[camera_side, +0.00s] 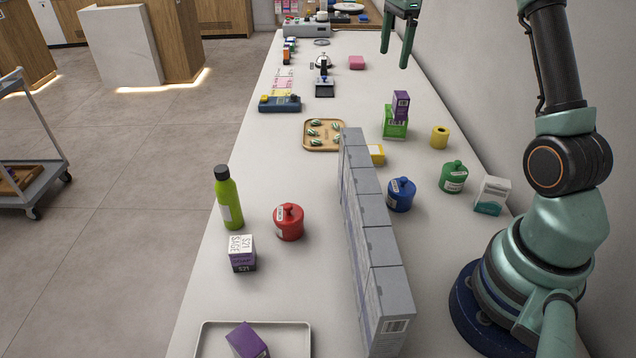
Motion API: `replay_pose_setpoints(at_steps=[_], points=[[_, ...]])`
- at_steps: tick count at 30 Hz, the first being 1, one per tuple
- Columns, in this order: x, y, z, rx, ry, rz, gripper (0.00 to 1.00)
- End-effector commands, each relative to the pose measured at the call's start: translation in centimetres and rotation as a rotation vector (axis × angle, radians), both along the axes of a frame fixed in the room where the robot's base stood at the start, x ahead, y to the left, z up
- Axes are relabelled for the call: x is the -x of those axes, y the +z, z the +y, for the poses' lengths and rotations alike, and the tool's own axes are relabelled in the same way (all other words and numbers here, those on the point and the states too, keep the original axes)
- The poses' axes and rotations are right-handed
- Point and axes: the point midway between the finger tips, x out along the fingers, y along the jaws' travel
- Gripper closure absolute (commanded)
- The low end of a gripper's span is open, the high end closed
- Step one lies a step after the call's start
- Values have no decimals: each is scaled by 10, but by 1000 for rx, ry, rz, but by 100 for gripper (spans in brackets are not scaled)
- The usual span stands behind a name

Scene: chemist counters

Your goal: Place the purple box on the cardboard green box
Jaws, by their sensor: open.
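A small purple box (400,107) stands upright on top of the green box (394,130) on the counter, right of the middle. The two appear to touch. My gripper (394,59) is open and empty, in the air above in the picture, with its fingers pointing down and apart from the purple box. Another purple box (246,341) lies tilted on a white tray at the front. A white and purple box (241,254) marked S21 stands behind that tray.
A row of grey boxes (372,235) runs along the counter like a wall. Red (289,222), blue (401,194) and green (453,177) jars, a green bottle (228,197), a yellow roll (440,136) and a wooden tray (310,148) stand around. The white tray (300,326) is in front.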

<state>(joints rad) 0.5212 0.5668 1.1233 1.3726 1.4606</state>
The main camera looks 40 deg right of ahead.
Motion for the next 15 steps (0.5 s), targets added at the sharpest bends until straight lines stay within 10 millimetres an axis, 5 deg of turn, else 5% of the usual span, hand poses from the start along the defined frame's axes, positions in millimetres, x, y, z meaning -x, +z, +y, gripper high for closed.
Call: replay_pose_setpoints(at_steps=[6,15], points=[[20,41,84,88,486,-75,6],[79,54,179,250,1141,-161,6]])
